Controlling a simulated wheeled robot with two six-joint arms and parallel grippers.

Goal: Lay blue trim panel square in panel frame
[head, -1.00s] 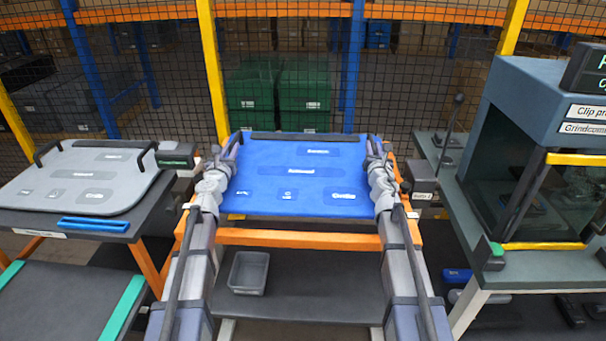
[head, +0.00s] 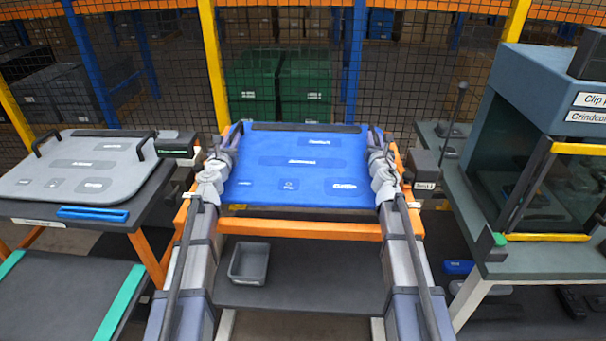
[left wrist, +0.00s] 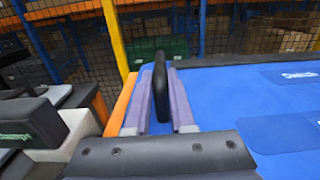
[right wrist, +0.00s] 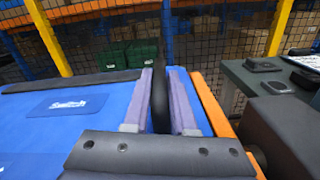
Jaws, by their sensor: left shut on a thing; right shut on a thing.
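The blue trim panel (head: 300,175) is a wide flat sheet with several dark label patches, lying over the orange panel frame (head: 300,229). My left gripper (head: 228,150) is shut on the black handle at the panel's left edge; the left wrist view shows this handle (left wrist: 160,88) between the purple fingers. My right gripper (head: 377,150) is shut on the handle at the right edge, also seen in the right wrist view (right wrist: 160,95). A dark strip shows between the panel's near edge and the frame's front bar. I cannot tell whether the panel touches the frame.
A grey panel (head: 85,165) with black handles lies on a table at left, with a blue-handled bar (head: 92,214) at its edge. A teal machine cabinet (head: 540,100) stands at right. A grey bin (head: 249,264) sits on the lower shelf. Mesh fencing closes the back.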

